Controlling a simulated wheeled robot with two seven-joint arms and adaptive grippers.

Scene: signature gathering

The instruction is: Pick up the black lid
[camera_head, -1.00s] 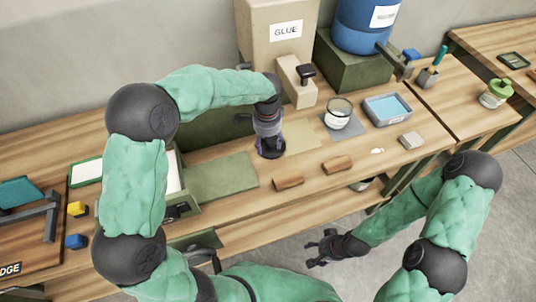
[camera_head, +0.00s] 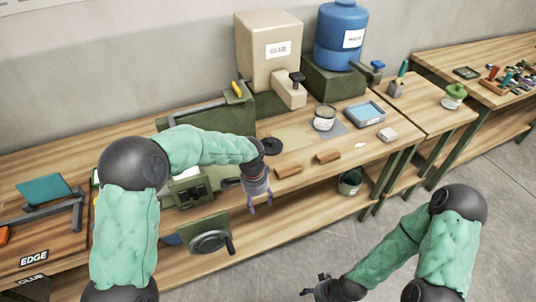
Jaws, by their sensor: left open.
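The black lid (camera_head: 272,146) is a dark round disc with a small raised middle, lying on the wooden bench. My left gripper (camera_head: 260,205) is open and empty, its fingers pointing down in front of the bench's front edge. It is nearer to me than the lid and apart from it. My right gripper (camera_head: 313,284) is low over the floor at the bottom, far from the lid, with its fingers apart.
Two brown blocks (camera_head: 327,156) lie near the bench's front edge, right of the lid. A white jar (camera_head: 324,117) and a blue tray (camera_head: 364,113) stand farther right. A glue dispenser (camera_head: 268,65) stands behind. A green vise with a handle (camera_head: 210,242) juts out left of my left gripper.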

